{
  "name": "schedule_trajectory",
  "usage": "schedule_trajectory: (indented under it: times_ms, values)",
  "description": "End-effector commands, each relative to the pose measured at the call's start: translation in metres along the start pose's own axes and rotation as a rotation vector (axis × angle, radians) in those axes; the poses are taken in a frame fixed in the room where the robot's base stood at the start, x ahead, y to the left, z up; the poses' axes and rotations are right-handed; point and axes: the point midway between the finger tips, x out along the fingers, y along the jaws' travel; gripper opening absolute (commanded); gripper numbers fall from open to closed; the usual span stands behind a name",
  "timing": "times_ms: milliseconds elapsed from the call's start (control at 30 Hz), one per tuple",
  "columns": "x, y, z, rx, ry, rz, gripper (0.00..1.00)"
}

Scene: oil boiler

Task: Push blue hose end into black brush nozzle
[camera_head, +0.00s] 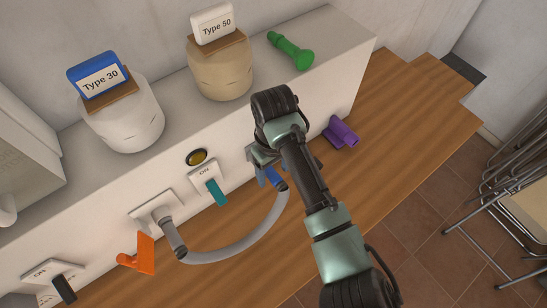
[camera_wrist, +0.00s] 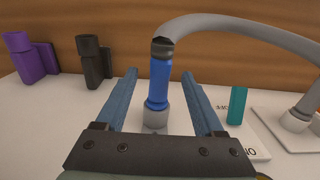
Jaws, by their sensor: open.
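The blue hose end (camera_wrist: 158,82) stands upright on a light grey stub on the white wall face, with a grey hose (camera_wrist: 235,30) curving from its other end. It also shows in the head view (camera_head: 276,178), at the right end of the grey hose. My gripper (camera_wrist: 159,75) is open, with one blue finger on each side of the blue hose end and visible gaps. The black brush nozzle (camera_wrist: 94,62) is to the left, beyond my left finger in the wrist view, on the same white surface.
A purple nozzle (camera_wrist: 33,60) stands farther left. A teal lever (camera_wrist: 237,105) is close on the right of my gripper. A green nozzle (camera_head: 290,50) lies on the ledge. The wooden surface (camera_head: 385,120) is clear.

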Motion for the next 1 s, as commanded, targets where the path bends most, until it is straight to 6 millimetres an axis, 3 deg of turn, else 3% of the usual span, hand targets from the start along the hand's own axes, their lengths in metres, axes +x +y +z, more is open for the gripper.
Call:
schedule_trajectory:
  times_ms: [400, 800, 1000]
  values:
    - [0.0095, -0.0001, 0.0003, 0.0, 0.0, 0.0, 0.7]
    - [0.0091, -0.0001, 0.0002, 0.0, 0.0, 0.0, 0.0]
    - [0.0087, 0.0, 0.0004, 0.0, 0.0, 0.001, 0.0]
